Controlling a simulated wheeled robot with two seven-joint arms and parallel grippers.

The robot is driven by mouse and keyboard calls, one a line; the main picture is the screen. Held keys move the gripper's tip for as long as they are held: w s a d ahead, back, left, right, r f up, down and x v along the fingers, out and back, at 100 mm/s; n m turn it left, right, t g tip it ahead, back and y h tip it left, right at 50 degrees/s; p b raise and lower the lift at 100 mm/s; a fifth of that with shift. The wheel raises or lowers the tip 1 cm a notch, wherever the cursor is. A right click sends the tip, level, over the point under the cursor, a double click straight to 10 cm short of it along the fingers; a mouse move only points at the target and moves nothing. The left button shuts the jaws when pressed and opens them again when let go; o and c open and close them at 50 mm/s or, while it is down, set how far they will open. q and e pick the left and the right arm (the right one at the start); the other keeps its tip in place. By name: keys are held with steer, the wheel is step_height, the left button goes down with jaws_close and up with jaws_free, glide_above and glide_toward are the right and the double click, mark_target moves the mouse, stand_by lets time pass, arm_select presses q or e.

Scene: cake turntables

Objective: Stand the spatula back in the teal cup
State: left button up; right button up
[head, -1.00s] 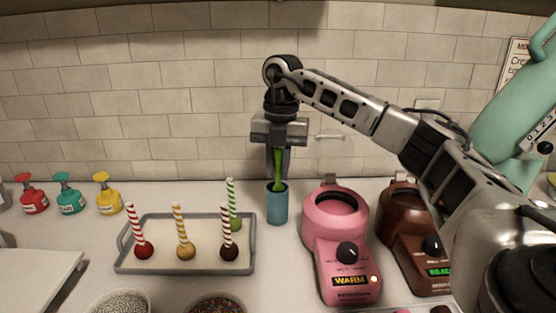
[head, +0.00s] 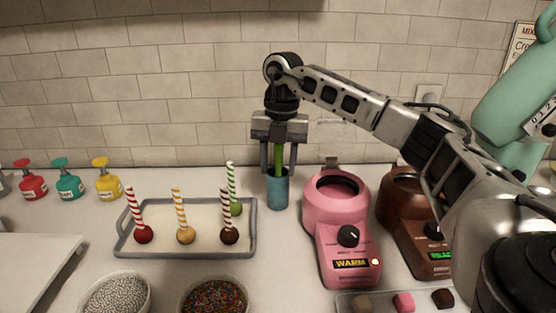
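The teal cup (head: 277,193) stands upright on the counter, between the tray of cake pops and the pink melter. The green spatula (head: 278,157) stands upright with its lower end inside the cup; that end is hidden by the cup wall. My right gripper (head: 278,168) points down above the cup. Its two fingers are spread wide, one on each side of the spatula, with a gap showing on both sides. My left gripper is not in view.
A grey tray (head: 123,264) with several striped-stick cake pops is left of the cup. The pink melter (head: 336,215) and a brown melter (head: 402,205) stand to the right. Two sprinkle bowls (head: 117,295) (head: 213,297) are in front. A tiled wall is behind.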

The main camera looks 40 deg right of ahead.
steer(key=shift+f, duration=0.15)
arm_select(q)
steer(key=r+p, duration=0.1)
steer(key=p, duration=0.1)
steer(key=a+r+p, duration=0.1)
steer(key=p, duration=0.1)
arm_select(e)
step_height(320, 180, up, 16)
steer(key=d, duration=0.1)
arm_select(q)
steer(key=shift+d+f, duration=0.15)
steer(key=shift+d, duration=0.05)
arm_select(e)
steer(key=shift+d, duration=0.1)
stand_by(0.4)
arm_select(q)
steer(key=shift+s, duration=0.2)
